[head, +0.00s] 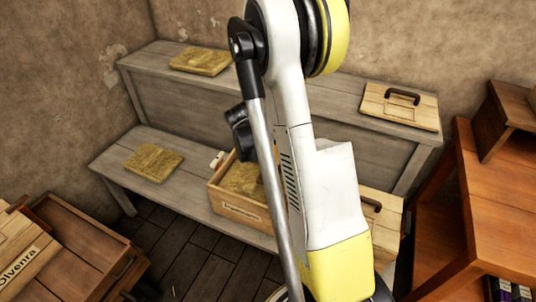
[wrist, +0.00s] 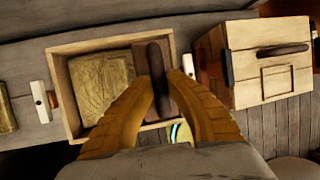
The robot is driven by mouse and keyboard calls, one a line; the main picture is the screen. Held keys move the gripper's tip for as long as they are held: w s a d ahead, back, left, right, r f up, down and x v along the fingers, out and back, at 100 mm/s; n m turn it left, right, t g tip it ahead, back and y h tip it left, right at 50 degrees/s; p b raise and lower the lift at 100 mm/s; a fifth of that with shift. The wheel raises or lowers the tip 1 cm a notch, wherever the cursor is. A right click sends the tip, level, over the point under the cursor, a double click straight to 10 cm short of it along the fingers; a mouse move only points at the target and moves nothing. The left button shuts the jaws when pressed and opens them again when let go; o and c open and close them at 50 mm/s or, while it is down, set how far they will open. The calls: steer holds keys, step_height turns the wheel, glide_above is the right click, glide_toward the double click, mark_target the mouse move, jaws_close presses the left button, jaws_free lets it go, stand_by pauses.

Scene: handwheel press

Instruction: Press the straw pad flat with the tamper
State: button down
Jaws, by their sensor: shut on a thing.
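My gripper (wrist: 161,80) is shut on the tamper's handle. The tamper's underside is hidden, so I cannot tell what it touches. My arm hides the gripper in the head view.
A closed box (wrist: 240,80) with a dark handle stands right of the crate. More straw pads lie on the lower bench (head: 153,162) and upper shelf (head: 200,61). A handled lid (head: 400,105) lies on the shelf.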

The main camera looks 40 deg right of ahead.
steer(key=f+b, duration=0.2)
steer(key=f, duration=0.1)
steer(key=f+b, duration=0.2)
steer(key=f, duration=0.1)
steer(key=shift+w+a+f, duration=0.15)
steer(key=shift+a+f, duration=0.05)
steer(key=shift+f, duration=1.15)
steer(key=shift+f, duration=0.55)
stand_by(1.0)
steer(key=shift+r, duration=0.1)
step_height(320, 180, up, 10)
steer(key=p, duration=0.6)
